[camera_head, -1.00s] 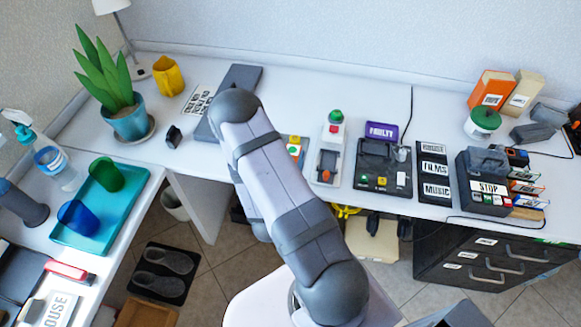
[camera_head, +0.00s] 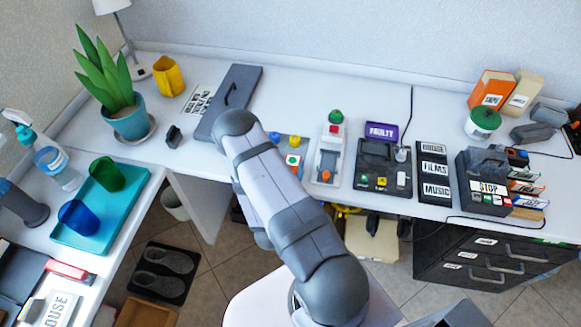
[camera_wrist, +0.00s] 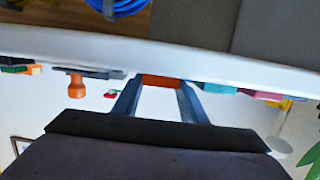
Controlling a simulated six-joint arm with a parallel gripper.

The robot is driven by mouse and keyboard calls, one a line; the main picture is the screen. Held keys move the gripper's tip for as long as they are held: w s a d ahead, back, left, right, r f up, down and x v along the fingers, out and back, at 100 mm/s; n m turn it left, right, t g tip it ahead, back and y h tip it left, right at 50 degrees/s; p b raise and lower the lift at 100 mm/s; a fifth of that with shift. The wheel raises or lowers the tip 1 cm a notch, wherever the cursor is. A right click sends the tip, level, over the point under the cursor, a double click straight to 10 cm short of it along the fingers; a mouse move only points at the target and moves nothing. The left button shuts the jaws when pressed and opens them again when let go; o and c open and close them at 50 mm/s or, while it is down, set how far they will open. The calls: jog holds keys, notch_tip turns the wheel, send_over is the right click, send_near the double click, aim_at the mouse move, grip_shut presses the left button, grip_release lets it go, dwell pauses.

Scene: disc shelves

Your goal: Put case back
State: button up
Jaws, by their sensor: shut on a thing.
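In the wrist view my gripper (camera_wrist: 158,97) has its two fingers closed on an orange piece (camera_wrist: 162,80), seen as a narrow strip between the tips. I take it to be the case; most of it is hidden. It is near the pale desk edge (camera_wrist: 130,52) in that view, and I cannot tell whether they touch. In the head view my gripper and the held piece are hidden behind my arm. A dark rack (camera_head: 433,172) with white labels, FILMS and MUSIC among them, stands on the desk right of centre.
Right of the rack is a dark STOP box (camera_head: 487,181) beside several coloured slim pieces. Left of the rack are a dark button panel (camera_head: 383,168) and a grey-white device (camera_head: 330,150). A grey flat panel (camera_head: 235,100) lies farther left. Drawers (camera_head: 490,262) sit below the desk's right side.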

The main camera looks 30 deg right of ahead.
jog(key=shift+f, duration=0.2)
jog(key=o, duration=1.1)
jog(key=shift+r, duration=0.1)
jog(key=shift+r, duration=0.2)
jog(key=shift+p+v, duration=1.05)
jog(key=shift+v, duration=4.95)
